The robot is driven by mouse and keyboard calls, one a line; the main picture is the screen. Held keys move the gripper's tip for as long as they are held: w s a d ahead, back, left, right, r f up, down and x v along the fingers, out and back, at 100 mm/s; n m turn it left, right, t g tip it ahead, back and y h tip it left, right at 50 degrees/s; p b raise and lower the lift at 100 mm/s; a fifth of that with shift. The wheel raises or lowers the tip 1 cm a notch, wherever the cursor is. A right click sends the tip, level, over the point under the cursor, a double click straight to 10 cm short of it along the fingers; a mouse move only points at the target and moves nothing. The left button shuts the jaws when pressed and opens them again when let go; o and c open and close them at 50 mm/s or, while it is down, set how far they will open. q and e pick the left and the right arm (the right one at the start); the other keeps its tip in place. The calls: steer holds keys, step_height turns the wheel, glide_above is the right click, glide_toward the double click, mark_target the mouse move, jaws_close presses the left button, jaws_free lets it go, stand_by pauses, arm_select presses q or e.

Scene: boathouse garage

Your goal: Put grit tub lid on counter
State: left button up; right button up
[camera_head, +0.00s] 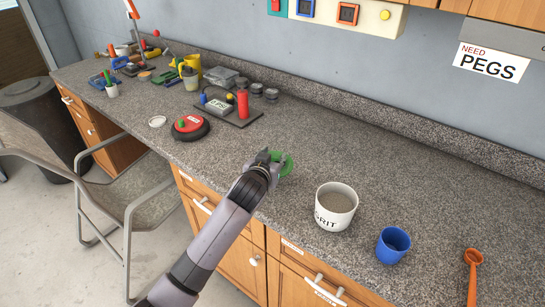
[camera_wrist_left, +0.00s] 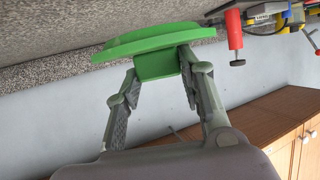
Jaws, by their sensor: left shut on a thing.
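The green lid (camera_head: 287,164) shows in the head view just beyond my left gripper (camera_head: 267,160), partly hidden by it. In the left wrist view the lid (camera_wrist_left: 155,38) is a shallow green disc with a block-like grip. My left gripper (camera_wrist_left: 162,82) is shut on that grip, one finger on each side. The lid is close to the speckled counter (camera_head: 300,125); I cannot tell whether it touches. My right gripper is not in view.
A blue cup (camera_head: 393,245) and an orange spoon-like tool (camera_head: 472,275) lie right of the tub. A red-and-black round object (camera_head: 190,127) and a dark tray with a red cylinder (camera_head: 243,104) are further left. Counter behind the tub is clear. A chair (camera_head: 125,205) stands in front.

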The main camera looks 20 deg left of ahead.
arm_select(q)
step_height(320, 180, down, 5)
steer(key=b, duration=0.2)
steer(key=shift+r+b, duration=0.1)
steer(key=shift+b, duration=0.3)
steer(key=shift+f, duration=0.3)
steer(key=shift+f+b, duration=0.4)
steer(key=shift+f, duration=0.2)
steer(key=shift+f, duration=0.25)
steer(key=o, duration=1.1)
steer(key=shift+o, duration=0.2)
